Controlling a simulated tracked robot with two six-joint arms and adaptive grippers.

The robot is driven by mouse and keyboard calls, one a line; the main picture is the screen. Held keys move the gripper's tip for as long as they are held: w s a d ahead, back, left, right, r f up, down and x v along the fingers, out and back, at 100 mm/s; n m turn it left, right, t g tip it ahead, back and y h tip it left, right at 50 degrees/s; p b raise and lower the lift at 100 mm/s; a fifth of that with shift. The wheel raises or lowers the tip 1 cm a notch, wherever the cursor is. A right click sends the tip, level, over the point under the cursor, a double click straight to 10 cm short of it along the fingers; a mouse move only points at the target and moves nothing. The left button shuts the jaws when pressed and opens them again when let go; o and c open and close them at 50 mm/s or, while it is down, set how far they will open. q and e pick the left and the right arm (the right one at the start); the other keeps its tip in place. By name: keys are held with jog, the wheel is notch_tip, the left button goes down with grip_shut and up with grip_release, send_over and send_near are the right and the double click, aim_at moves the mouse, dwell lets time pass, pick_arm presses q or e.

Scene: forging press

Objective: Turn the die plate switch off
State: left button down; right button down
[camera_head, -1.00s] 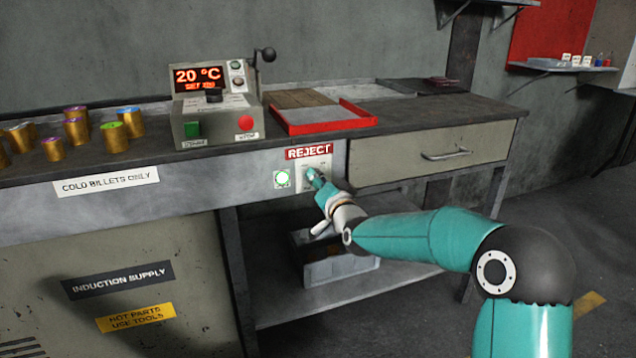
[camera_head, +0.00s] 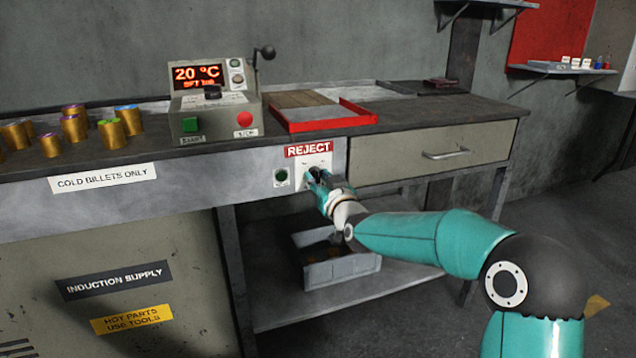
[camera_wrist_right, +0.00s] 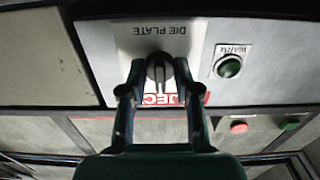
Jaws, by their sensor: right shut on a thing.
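The die plate switch is a dark rotary knob (camera_wrist_right: 160,72) on a pale plate (camera_wrist_right: 128,40) lettered DIE PLATE, upside down in the right wrist view. The plate (camera_head: 308,165) also shows in the head view below the red REJECT label. My right gripper (camera_wrist_right: 158,85) is shut on the knob, one finger on each side. In the head view the right gripper (camera_head: 318,178) reaches the plate and hides most of the knob. The round WARM lamp (camera_wrist_right: 229,66) beside the plate looks dark green and unlit; it also shows in the head view (camera_head: 282,177). My left gripper is not in view.
A control box (camera_head: 213,108) reading 20 °C and a red tray (camera_head: 345,122) stand on the bench above. Several gold billets (camera_head: 74,126) stand at the left. A drawer (camera_head: 430,152) is right of the plate, and a grey bin (camera_head: 340,270) sits on the shelf below.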

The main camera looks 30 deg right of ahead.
jog(key=n, duration=0.4)
jog(key=shift+n, duration=0.3)
jog(key=n, duration=0.4)
jog(key=shift+f, duration=0.1)
jog(key=c, duration=1.2)
grip_release()
jog(key=v, duration=1.2)
jog(key=shift+f, duration=0.1)
